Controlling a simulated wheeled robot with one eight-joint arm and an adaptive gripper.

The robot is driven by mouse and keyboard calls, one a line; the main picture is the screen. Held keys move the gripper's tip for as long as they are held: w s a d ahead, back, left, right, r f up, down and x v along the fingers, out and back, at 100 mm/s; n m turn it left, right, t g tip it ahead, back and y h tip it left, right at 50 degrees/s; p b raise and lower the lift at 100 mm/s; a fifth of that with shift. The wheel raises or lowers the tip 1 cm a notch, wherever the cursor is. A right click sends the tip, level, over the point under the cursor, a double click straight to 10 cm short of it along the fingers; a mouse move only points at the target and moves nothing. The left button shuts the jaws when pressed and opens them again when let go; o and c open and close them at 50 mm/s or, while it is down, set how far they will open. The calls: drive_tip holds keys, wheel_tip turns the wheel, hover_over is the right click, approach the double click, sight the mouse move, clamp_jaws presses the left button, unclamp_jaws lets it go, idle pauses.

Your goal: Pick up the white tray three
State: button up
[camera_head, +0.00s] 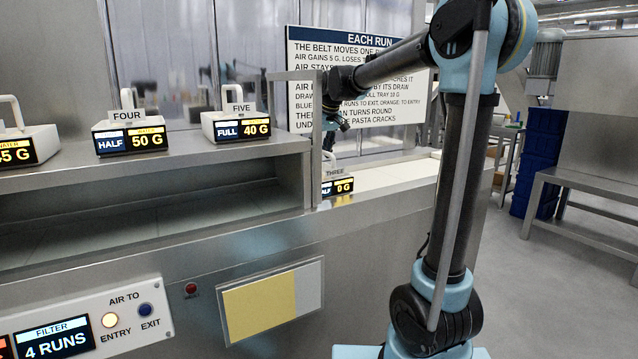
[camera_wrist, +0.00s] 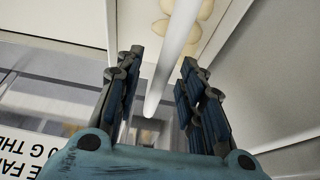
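White tray three (camera_head: 343,186) stands low on the pale surface right of the shelf in the head view. Its black display reads 0 G at the right. In the wrist view its white handle (camera_wrist: 172,62) runs lengthwise between the two blue-black fingers of my gripper (camera_wrist: 160,68). The fingers are open, one on each side of the handle, with gaps showing. In the head view my gripper (camera_head: 338,123) is above the tray, small and partly hidden by the shelf post. Rounded pale pasta pieces (camera_wrist: 165,28) show beside the handle.
Tray four (camera_head: 128,123) and tray five (camera_head: 215,118) stand on the metal shelf (camera_head: 180,164), left of tray three. A metal post (camera_head: 312,140) stands close beside tray three. A sign (camera_head: 310,45) is behind my arm. A pale wall (camera_wrist: 265,85) is at the right in the wrist view.

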drive_tip(key=shift+w+a+f, duration=0.1)
drive_tip(key=shift+w+f, duration=0.05)
drive_tip(key=shift+f, duration=0.4)
drive_tip(key=shift+f, duration=0.25)
drive_tip(key=shift+c, duration=0.6)
clamp_jaws()
